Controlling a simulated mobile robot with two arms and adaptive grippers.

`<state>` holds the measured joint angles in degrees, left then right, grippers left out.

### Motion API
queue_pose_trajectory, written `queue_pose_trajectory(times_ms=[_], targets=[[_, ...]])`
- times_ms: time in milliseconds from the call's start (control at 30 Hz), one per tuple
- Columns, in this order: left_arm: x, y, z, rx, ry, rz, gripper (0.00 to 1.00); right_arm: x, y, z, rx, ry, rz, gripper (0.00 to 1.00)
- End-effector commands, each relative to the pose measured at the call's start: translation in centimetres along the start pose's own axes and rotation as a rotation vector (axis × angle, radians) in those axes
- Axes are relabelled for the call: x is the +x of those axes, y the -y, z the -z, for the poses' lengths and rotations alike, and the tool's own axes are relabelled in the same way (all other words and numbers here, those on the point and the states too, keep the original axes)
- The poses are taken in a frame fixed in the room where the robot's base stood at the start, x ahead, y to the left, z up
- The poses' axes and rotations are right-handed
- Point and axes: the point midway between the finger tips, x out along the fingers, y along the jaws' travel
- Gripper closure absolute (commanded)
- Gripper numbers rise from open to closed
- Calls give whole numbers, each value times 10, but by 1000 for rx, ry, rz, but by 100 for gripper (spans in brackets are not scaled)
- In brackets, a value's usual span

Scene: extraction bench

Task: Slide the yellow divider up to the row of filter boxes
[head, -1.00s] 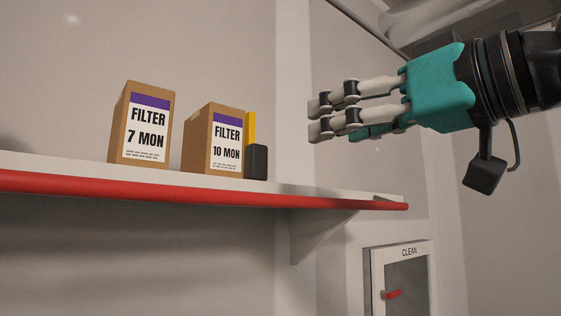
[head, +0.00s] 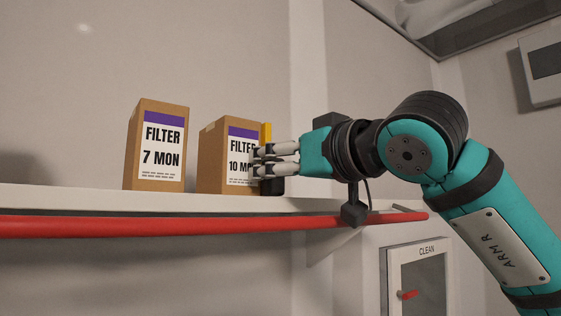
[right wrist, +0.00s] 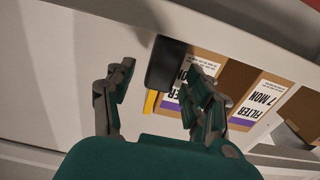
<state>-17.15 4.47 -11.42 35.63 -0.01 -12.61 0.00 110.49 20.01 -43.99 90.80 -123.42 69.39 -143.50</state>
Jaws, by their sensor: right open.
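The yellow divider (head: 266,132) stands upright on the shelf with a black block (head: 277,186) at its foot, close to the right side of the FILTER 10 MON box (head: 210,160). I cannot tell whether they touch. My right gripper (head: 259,161) reaches in from the right, its fingers covering part of the divider and that box's label. In the right wrist view the open gripper (right wrist: 160,88) has its fingers apart, with the yellow divider (right wrist: 150,101) and black block (right wrist: 165,62) showing between them. One finger overlaps the 10 MON label. My left gripper is out of view.
The FILTER 7 MON box (head: 157,145) stands left of the 10 MON box, with a gap between. A red rail (head: 120,225) runs along the shelf's front edge. A cabinet marked CLEAN (head: 415,285) is at lower right. Another brown box (right wrist: 300,112) shows at the right wrist view's edge.

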Motion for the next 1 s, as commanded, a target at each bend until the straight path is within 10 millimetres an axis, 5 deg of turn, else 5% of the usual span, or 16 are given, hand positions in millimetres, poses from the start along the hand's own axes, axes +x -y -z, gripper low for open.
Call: queue_pose_trajectory(times_ms=[200,600,1000], targets=[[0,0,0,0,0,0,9,0,0,0,0,0,0,49],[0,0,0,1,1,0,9,0,0,0,0,0,0,100],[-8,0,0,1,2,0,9,-1,-7,3,-3,-1,-5,100]])
